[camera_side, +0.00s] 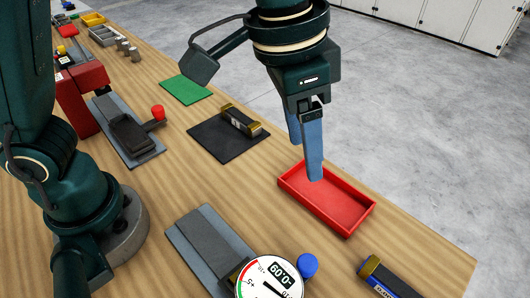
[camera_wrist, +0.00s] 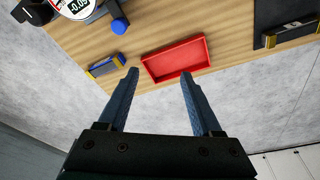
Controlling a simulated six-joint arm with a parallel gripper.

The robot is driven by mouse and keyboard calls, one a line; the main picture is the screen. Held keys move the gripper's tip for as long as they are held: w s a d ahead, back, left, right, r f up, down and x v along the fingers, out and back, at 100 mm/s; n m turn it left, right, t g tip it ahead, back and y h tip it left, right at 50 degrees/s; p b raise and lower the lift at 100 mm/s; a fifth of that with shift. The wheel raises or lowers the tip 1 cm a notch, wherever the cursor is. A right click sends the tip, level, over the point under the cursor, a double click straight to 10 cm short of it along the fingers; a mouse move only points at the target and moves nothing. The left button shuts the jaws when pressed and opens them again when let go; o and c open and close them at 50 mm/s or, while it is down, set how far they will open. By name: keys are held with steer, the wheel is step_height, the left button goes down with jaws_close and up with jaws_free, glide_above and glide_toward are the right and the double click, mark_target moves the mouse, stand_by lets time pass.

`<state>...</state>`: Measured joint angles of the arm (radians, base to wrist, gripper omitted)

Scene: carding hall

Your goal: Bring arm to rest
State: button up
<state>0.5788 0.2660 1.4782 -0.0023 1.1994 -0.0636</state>
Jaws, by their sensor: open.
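My gripper (camera_side: 305,150) hangs over the red tray (camera_side: 358,219) in the side view, its two blue fingers pointing down. In the wrist view my gripper (camera_wrist: 160,82) has its fingers spread apart, with nothing between them. The red tray (camera_wrist: 178,59) looks empty in the wrist view and lies ahead of the fingertips. From these views I cannot tell exactly how high the fingertips are above the tray.
A black mat (camera_side: 213,145) holds a dark block with brass-coloured ends (camera_side: 241,121). A green mat (camera_side: 185,90) lies behind. A dial gauge (camera_side: 270,280), a blue knob (camera_side: 308,265) and a blue-labelled block (camera_side: 388,280) are in front. A red-knobbed fixture (camera_side: 128,132) stands left. Bare wood separates them.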

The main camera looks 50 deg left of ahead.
steer(key=s+a+r+n+t, duration=0.2)
steer(key=a, duration=0.4)
steer(key=s+a+r+n+t, duration=0.1)
steer(key=a+r+n, duration=0.1)
steer(key=a, duration=0.5)
steer(key=s+a+f+n+y, duration=0.1)
steer(key=s+a+f, duration=0.3)
steer(key=s+f, duration=0.1)
steer(key=shift+s+n+t, duration=0.3)
steer(key=shift+n+t, duration=0.1)
